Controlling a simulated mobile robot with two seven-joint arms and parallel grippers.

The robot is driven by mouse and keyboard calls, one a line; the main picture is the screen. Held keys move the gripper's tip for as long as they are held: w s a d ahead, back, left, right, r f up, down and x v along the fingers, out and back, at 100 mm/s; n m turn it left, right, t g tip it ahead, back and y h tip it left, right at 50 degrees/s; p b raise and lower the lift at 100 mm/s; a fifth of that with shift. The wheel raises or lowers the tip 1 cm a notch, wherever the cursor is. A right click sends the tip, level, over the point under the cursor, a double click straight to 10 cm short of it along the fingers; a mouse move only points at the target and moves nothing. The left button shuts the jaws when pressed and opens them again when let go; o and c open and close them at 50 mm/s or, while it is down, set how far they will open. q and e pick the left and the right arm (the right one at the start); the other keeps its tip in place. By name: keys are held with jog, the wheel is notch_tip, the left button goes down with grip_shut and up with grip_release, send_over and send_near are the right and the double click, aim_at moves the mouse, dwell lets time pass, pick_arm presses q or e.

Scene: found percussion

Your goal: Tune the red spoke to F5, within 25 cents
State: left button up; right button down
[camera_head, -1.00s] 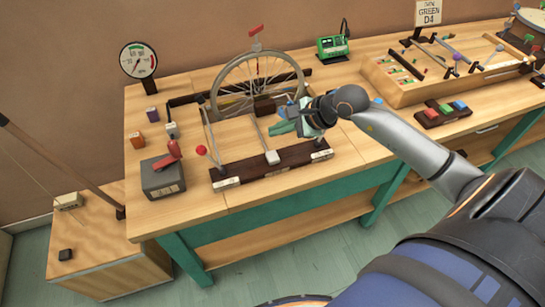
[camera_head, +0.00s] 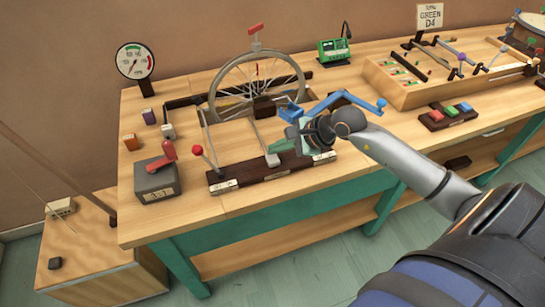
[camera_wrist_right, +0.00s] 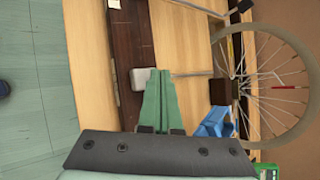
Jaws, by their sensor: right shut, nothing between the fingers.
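The spoked wheel (camera_head: 300,88) stands upright in a slot at the back of the bench. A short red mark, seemingly the red spoke (camera_head: 257,69), shows near its middle; it also shows in the right wrist view (camera_wrist_right: 284,88). My right gripper (camera_head: 272,143) is shut and empty, in front of the wheel and apart from it, near a white pad (camera_head: 272,160) on a thin rod. In the right wrist view its green fingers (camera_wrist_right: 160,74) lie together beside that pad (camera_wrist_right: 143,79). A blue crank-shaped tool (camera_head: 350,97) is just behind my right wrist. My left gripper is not seen.
A grey box with a red lever (camera_head: 157,184) and a red-ball lever (camera_head: 197,150) are at left. Long wooden tray (camera_head: 400,80) is at right.

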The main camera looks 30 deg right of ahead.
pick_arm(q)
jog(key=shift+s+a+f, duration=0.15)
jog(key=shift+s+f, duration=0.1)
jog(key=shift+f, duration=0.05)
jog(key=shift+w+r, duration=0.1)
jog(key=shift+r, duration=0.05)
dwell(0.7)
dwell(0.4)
pick_arm(e)
jog(key=shift+f+b, duration=0.45)
jog(key=shift+b, duration=0.1)
pick_arm(q)
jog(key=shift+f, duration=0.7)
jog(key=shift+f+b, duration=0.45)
jog(key=shift+b, duration=0.15)
pick_arm(e)
jog(key=shift+f, duration=0.55)
pick_arm(q)
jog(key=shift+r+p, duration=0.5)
jog(key=shift+p, duration=0.1)
pick_arm(e)
jog(key=shift+r, duration=1)
